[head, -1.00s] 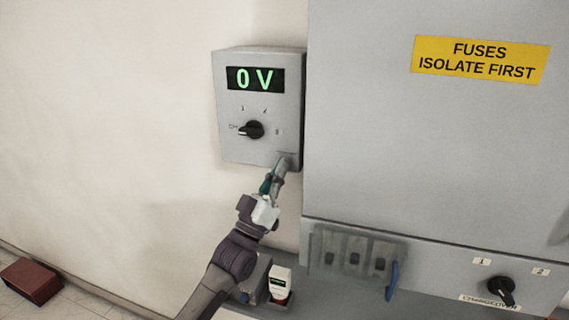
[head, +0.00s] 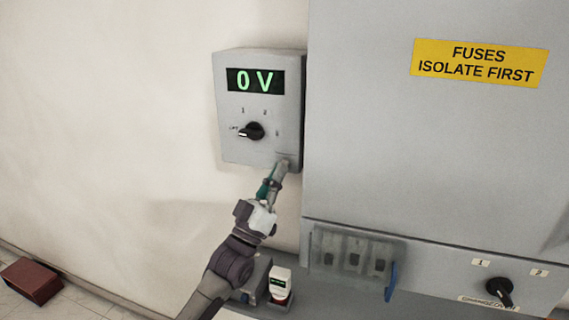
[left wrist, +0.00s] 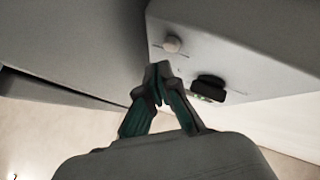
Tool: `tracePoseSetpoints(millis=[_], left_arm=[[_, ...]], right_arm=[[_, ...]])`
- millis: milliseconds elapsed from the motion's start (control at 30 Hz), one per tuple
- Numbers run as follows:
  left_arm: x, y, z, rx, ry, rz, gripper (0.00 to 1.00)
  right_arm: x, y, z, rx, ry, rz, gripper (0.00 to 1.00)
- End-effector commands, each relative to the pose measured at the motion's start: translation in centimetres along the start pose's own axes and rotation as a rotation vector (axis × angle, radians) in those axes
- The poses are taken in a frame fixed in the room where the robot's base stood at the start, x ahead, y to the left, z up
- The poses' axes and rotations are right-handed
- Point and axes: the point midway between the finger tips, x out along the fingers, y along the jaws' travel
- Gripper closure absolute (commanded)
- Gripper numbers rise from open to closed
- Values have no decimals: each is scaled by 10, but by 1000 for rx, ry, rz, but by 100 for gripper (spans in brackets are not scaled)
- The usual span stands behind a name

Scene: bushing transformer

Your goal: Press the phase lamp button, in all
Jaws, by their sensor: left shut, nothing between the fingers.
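The grey meter box (head: 232,150) hangs on the wall, with a green "0 V" display (head: 254,80) and a black rotary knob (head: 251,131). My left gripper (head: 281,168) is at the lower right corner of the box face and hides what lies behind its tips. In the left wrist view a pale round button (left wrist: 172,44) stands out from the box face, just beyond the shut, empty fingertips (left wrist: 158,74). The knob (left wrist: 209,85) is to the lower right there. I cannot tell whether the tips touch the button. My right gripper is not in view.
A large grey cabinet (head: 380,130) with a yellow fuse warning label (head: 482,63) stands close to the right of the box. Below are a fuse panel with a blue handle (head: 391,281), a changeover knob (head: 500,291) and a small white device (head: 280,284). The wall at left is clear.

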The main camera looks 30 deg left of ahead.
Motion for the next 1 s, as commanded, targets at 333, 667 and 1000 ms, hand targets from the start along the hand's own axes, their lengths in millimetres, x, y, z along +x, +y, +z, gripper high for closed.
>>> tracePoseSetpoints(millis=[333, 667, 1000], left_arm=[[-12, 9, -9, -1, -3, -1, 100], [-32, 24, -24, 0, 0, 0, 100], [-35, 25, -25, 0, 0, 0, 100]], right_arm=[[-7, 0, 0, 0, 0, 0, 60], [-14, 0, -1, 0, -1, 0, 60], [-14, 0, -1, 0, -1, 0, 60]])
